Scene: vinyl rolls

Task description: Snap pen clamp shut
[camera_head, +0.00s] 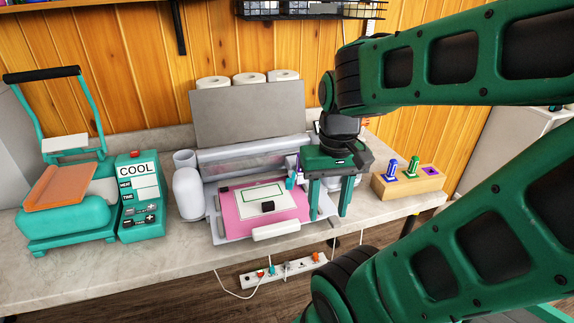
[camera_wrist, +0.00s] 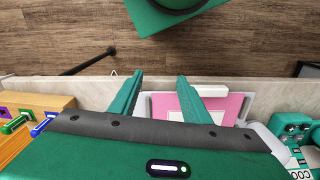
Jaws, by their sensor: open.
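The cutting machine (camera_head: 250,118) stands on the counter with its grey lid raised. A small teal part (camera_head: 290,183), which looks like the pen clamp, sits at the right of its pink mat (camera_head: 236,203). A thin purple pen (camera_head: 297,165) seems to stand in it. My gripper hides part of this area, and I cannot tell whether the clamp is open. My gripper (camera_head: 329,214) points down just right of the clamp, its two fingers apart and nothing between them. In the wrist view my gripper (camera_wrist: 160,78) is open beside the pink mat (camera_wrist: 225,107); the clamp does not show.
A wooden block (camera_head: 408,184) with a blue pen, a green pen and a purple empty slot stands to the right. A teal heat press (camera_head: 65,220) with a COOL display stands at the left. A power strip (camera_head: 285,271) lies below the counter's front edge.

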